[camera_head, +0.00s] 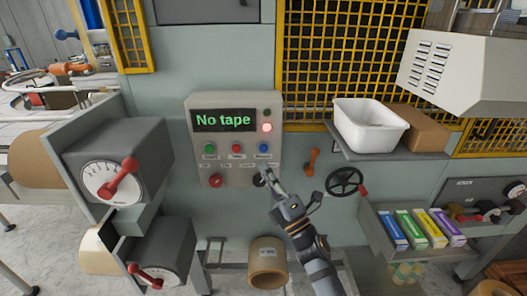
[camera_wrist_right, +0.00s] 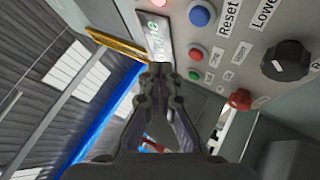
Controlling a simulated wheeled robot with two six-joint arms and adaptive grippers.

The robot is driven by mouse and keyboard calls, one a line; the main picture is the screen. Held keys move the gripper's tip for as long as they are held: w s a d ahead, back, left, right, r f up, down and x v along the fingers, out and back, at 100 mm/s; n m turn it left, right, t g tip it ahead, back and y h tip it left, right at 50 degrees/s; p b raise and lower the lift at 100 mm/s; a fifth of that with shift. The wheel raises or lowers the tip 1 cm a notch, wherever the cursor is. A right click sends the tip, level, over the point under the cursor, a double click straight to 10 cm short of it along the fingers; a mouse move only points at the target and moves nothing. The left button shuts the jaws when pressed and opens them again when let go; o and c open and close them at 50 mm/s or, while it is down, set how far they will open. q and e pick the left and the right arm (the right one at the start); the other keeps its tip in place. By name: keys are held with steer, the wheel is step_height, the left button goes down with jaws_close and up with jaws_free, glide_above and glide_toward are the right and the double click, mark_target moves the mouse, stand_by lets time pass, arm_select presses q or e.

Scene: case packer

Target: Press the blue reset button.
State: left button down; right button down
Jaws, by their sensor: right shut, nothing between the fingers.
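The blue reset button (camera_head: 263,148) is the rightmost of three buttons in a row on the grey control panel (camera_head: 235,103). In the right wrist view the blue button (camera_wrist_right: 199,15) shows at the top, beside the word "Reset". My right gripper (camera_head: 267,172) is shut and empty, a little below the blue button in the head view. In the right wrist view its closed fingertips (camera_wrist_right: 160,70) are apart from the blue button in the picture. I cannot tell how far they are from the panel face. My left gripper is not in view.
The panel also has a green button (camera_head: 210,149), a red button (camera_head: 236,149), a red knob (camera_head: 215,180), a black knob (camera_wrist_right: 287,60) and a lit screen reading "No tape" (camera_head: 223,120). A black handwheel (camera_head: 345,182) is to the right. A white bin (camera_head: 370,128) stands on a shelf.

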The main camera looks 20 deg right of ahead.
steer(key=shift+w+d+b, duration=0.2)
steer(key=shift+w+d, duration=0.1)
steer(key=shift+w, duration=0.65)
steer(key=shift+w+d+b, duration=0.2)
steer(key=shift+w+d, duration=0.05)
steer(key=shift+w, duration=0.75)
steer(key=shift+w+d+b, duration=0.2)
steer(key=shift+w+d, duration=0.1)
steer(key=shift+w, duration=0.65)
steer(key=shift+w+d, duration=0.1)
steer(key=shift+w, duration=0.3)
steer(key=shift+w+d+b, duration=0.1)
steer(key=shift+w+b, duration=0.2)
steer(key=shift+w, duration=0.1)
steer(key=shift+s+a, duration=0.2)
steer(key=shift+s, duration=0.7)
steer(key=s+p, duration=0.1)
steer(key=s, duration=0.1)
steer(key=s+a, duration=0.1)
steer(key=s, duration=0.1)
steer(key=shift+s+a+p, duration=0.2)
steer(key=shift+s+p, duration=0.15)
